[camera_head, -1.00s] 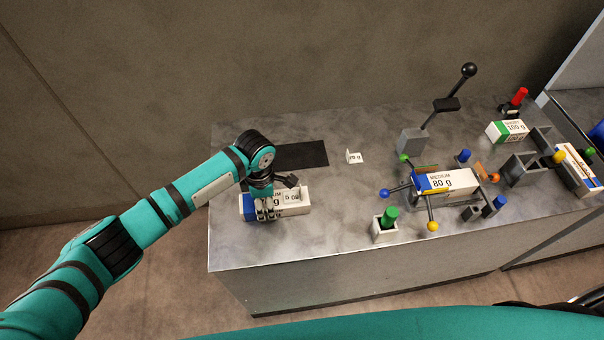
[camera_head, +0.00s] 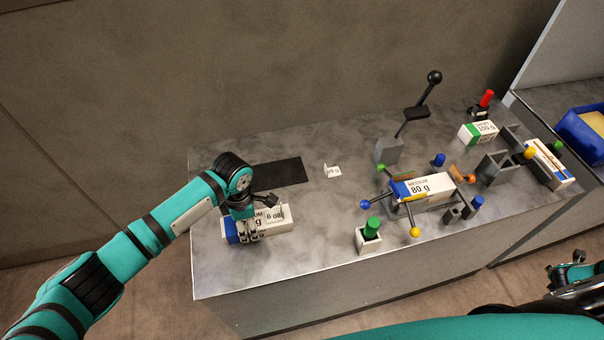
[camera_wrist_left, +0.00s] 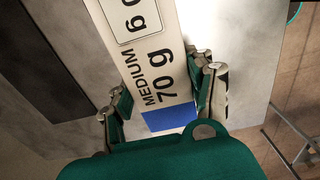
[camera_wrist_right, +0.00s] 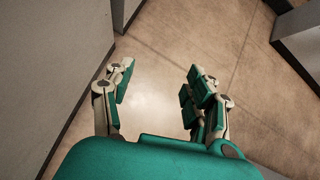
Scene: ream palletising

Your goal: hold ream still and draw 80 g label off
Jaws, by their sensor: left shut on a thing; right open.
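My left gripper (camera_head: 246,232) is shut on a white and blue ream (camera_head: 284,227) that lies on the grey bench near its left end. In the left wrist view the fingers (camera_wrist_left: 160,92) sit on both sides of the ream, which is printed MEDIUM 70 g (camera_wrist_left: 152,75). A white label (camera_head: 275,215) is on the ream's top, right of the gripper; its print reads like 80 g upside down. In the left wrist view the label (camera_wrist_left: 128,18) is cut by the top edge. My right gripper (camera_wrist_right: 160,80) is open and empty above bare floor.
A small folded white tag (camera_head: 333,171) stands beside a dark mat (camera_head: 283,174). A MEDIUM 80 g ream (camera_head: 432,188) sits among coloured knobs. A green-topped holder (camera_head: 369,241), a lever (camera_head: 412,113) and a 100 g ream (camera_head: 479,133) stand further right. A blue crate (camera_head: 575,130) is far right.

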